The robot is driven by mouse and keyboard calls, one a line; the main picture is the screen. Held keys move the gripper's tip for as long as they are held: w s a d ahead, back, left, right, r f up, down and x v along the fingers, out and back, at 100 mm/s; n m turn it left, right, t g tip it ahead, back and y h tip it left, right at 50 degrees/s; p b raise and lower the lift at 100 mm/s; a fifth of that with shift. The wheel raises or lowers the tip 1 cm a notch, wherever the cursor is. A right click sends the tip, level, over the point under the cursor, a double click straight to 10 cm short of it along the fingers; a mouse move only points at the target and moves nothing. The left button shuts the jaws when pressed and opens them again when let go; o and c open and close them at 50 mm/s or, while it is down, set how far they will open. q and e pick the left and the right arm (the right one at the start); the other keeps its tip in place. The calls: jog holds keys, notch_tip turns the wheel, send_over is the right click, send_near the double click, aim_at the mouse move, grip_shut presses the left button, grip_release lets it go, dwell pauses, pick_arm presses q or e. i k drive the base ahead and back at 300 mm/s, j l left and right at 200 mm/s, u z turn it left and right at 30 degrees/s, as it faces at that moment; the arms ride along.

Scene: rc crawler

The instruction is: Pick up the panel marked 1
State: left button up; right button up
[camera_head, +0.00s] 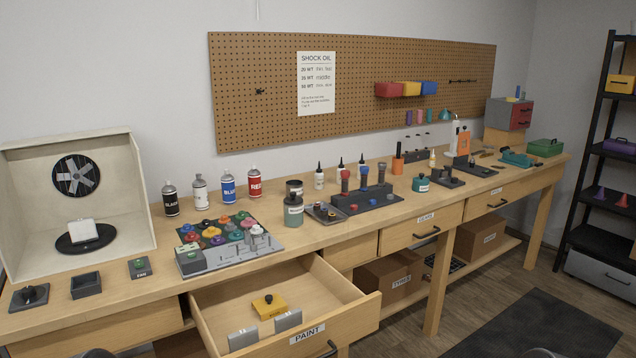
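I cannot read a 1 on any panel from here. Two small grey-white panels stand in the open drawer (345,308) labelled PAINT: a left one (243,339) and a right one (288,320). A yellow block (268,306) with a dark knob lies behind them. A white panel-like piece (83,232) stands on a black round turntable (85,239) in the open booth. Neither gripper can be made out; only dark rounded bits, perhaps of my arms, show at the bottom edge, apart from these things.
The workbench (330,235) carries spray cans, a tray of coloured knobs (215,235), a green-grey jar (293,210) and tool stands. Small dark blocks stand before the booth (140,190). The drawer juts out in front. A black shelf rack (585,150) stands at right.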

aim_at(81, 232)
jog(key=u, duration=1.25)
jog(key=i+j+u, duration=0.15)
jog(key=u, duration=0.35)
jog(key=i+u, duration=0.65)
jog(key=u, duration=0.3)
jog(key=i+l+u, duration=0.2)
jog(key=u, duration=0.3)
jog(key=i+j+u, duration=0.15)
jog(key=i+u, duration=0.3)
jog(key=i, duration=0.15)
jog(key=i+u, duration=0.45)
jog(key=i, duration=0.85)
jog(key=z, duration=1.55)
